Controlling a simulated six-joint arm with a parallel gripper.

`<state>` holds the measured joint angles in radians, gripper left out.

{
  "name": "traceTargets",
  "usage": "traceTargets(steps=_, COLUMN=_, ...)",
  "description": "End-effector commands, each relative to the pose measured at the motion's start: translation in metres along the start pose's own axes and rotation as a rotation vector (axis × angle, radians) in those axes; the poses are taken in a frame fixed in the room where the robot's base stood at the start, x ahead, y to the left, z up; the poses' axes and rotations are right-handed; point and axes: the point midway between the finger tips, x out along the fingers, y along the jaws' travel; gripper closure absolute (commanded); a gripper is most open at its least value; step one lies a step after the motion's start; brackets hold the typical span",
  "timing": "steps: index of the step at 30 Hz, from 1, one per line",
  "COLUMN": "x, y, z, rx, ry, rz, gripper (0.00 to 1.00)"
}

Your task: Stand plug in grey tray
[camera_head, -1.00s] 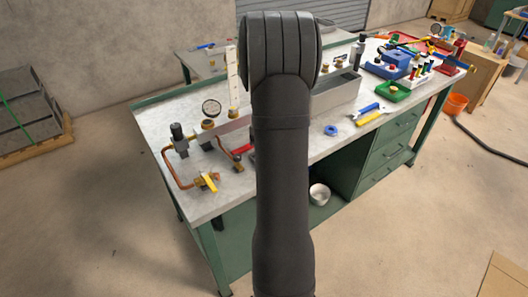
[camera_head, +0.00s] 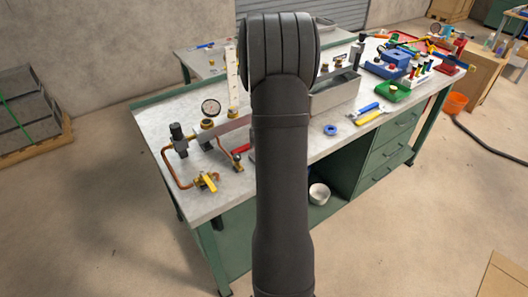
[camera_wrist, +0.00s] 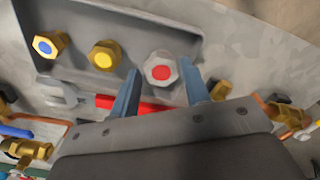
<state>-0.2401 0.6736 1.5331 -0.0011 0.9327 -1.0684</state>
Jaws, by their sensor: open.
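In the wrist view, a silver hex plug with a red centre (camera_wrist: 160,71) sits at the gap of my gripper (camera_wrist: 163,90). The gripper is open, with one finger on each side of this plug; whether they touch it I cannot tell. Two brass hex plugs are to its left, one with a yellow centre (camera_wrist: 103,57) and one with a blue centre (camera_wrist: 47,45). All three show against a grey, rimmed surface (camera_wrist: 150,32) that looks like a tray. In the head view, my arm hides the gripper and the silver plug. A grey open box (camera_head: 335,97) stands right of the arm.
A blue ring (camera_head: 331,130), hand tools (camera_head: 368,113) and a green tray (camera_head: 393,92) lie right. A red bar (camera_wrist: 130,103) is close below the fingers.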

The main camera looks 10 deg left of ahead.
Motion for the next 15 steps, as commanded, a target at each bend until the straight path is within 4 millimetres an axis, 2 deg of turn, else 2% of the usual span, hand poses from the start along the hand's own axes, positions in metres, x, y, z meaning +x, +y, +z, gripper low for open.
traceTargets(steps=5, x=-0.015, y=-0.003, z=-0.001, rx=-0.001, ry=0.000, rz=-0.005, gripper=0.46)
traceTargets(steps=15, x=-0.086, y=-0.001, z=-0.001, rx=0.000, ry=0.001, rz=-0.001, gripper=0.46)
